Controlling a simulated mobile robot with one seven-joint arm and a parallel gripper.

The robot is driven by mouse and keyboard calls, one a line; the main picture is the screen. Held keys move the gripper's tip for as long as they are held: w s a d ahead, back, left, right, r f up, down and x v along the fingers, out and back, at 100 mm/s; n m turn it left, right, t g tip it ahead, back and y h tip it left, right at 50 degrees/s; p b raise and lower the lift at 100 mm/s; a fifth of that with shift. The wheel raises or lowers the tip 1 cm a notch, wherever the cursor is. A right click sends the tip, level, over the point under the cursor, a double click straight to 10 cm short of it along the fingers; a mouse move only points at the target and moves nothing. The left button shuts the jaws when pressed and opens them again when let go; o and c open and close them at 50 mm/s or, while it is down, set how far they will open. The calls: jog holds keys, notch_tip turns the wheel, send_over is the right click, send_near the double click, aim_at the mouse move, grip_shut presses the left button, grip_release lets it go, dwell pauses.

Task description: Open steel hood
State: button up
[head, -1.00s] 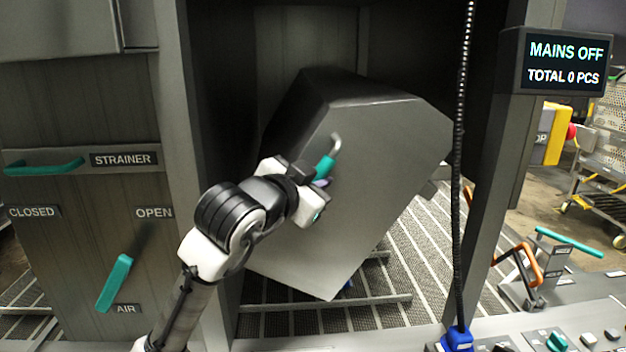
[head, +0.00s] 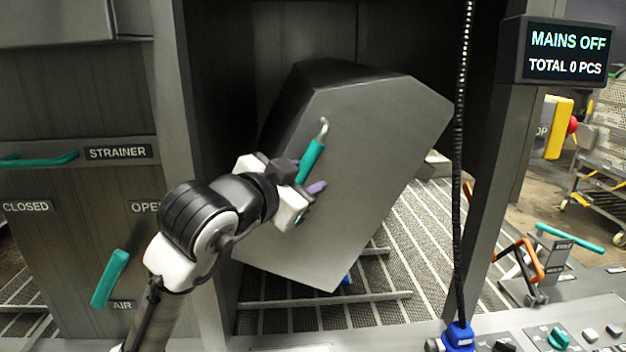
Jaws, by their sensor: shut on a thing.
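The steel hood (head: 375,170) is a large grey angular box in the middle of the head view. It stands tilted within the dark frame, with its lower edge above the grated floor. A teal handle (head: 311,160) with a bent metal end is fixed to its front face. My gripper (head: 305,190) is at the lower part of this handle, shut on it. The fingers partly hide the handle's lower end.
A black coiled cable (head: 460,170) hangs right of the hood, down to a blue plug (head: 458,336). A control panel (head: 590,318) lies at lower right, near an orange lever (head: 530,258). The left panel bears a teal AIR lever (head: 110,278) and a STRAINER handle (head: 40,161).

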jog(key=b+v, duration=0.1)
jog(key=v, duration=0.8)
jog(key=shift+s+b, duration=0.35)
jog(key=shift+s, duration=0.05)
jog(key=shift+a+r, duration=0.1)
